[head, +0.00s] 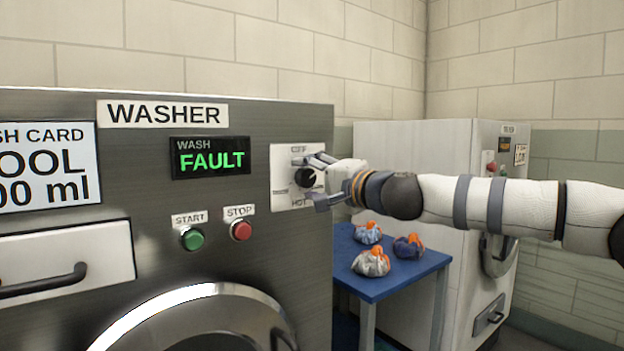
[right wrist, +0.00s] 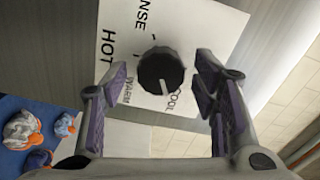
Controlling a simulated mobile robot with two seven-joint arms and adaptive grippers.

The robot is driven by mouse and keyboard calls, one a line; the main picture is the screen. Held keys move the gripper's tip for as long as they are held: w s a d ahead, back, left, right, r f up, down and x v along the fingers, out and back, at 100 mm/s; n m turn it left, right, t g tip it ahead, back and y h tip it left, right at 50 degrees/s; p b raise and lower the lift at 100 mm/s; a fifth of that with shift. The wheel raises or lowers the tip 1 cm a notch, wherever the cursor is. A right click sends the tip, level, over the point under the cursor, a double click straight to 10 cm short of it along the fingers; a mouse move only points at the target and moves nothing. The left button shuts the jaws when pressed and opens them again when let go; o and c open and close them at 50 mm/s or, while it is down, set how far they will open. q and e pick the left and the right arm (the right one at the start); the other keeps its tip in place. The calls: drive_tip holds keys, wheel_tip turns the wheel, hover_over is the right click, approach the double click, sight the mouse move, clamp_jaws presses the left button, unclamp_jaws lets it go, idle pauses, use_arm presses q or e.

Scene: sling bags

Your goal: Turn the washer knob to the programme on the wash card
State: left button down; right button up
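The washer knob (head: 305,178) is a round black dial on a white panel at the right of the washer front. In the right wrist view the knob (right wrist: 160,70) has a white mark pointing down, close to the word COOL; HOT, WARM and the letters NSE stand around it. My right gripper (head: 318,181) is open in front of the panel, one finger on each side of the knob, with gaps in the right wrist view (right wrist: 160,75). The wash card (head: 45,165) is cut off at the left; it shows OOL and 00 ml. My left gripper is out of view.
The washer display (head: 210,158) reads WASH FAULT. Below it are a green start button (head: 192,239) and a red stop button (head: 241,229). A blue table (head: 385,290) with tied bags stands right of the washer, before a white machine (head: 410,150).

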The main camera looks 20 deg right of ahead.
drive_tip(key=v, duration=1.2)
